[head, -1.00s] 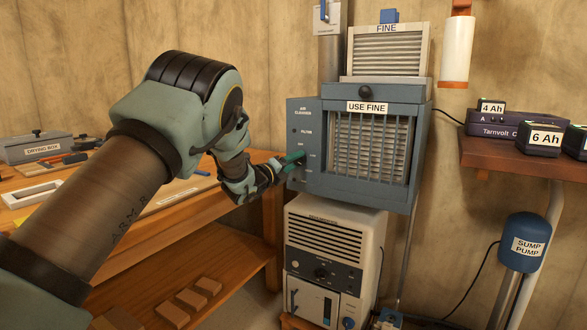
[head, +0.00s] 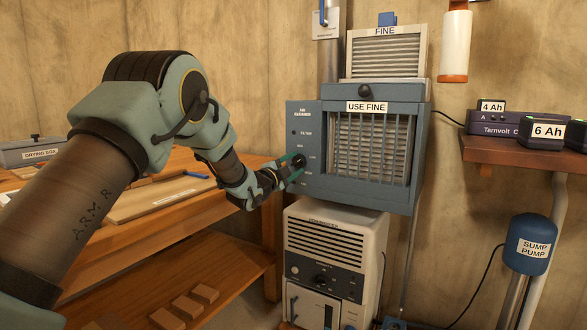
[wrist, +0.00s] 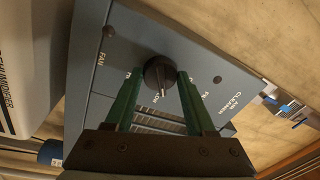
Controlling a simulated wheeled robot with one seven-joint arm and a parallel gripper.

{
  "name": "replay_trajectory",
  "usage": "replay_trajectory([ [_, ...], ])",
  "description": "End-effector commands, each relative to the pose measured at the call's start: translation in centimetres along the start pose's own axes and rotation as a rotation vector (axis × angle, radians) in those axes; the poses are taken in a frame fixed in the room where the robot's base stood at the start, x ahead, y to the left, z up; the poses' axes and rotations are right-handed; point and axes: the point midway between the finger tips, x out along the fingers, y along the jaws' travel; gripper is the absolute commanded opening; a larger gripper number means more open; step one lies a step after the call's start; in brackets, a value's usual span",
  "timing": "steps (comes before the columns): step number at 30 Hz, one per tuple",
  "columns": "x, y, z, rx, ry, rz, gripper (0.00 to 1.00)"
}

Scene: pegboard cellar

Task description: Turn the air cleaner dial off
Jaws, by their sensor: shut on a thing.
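The air cleaner (head: 420,150) is a blue-grey box with a grille and a control panel (head: 305,115) on its left side. Its round black dial (wrist: 160,72) shows in the wrist view, with a pale pointer mark on its face near the "LOW" lettering. My gripper (wrist: 158,78) has its two green fingers on either side of the dial, shut on it. In the head view the gripper (head: 296,162) reaches the panel from the left and partly covers the dial and nearby lettering.
A white dehumidifier (head: 330,245) stands directly below the air cleaner. A wooden workbench (head: 225,180) is on the left under my arm. A wall shelf (head: 510,155) with battery boxes and a blue sump pump tank (head: 527,243) are on the right.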

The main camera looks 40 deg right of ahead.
Motion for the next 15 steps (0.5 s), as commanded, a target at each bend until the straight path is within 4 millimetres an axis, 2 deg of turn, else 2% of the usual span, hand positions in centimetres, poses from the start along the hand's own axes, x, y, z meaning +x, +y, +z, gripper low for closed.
replay_trajectory([
  [15,-0.07,0.06,0.02,-0.487,-0.049,-0.026,0.0],
])
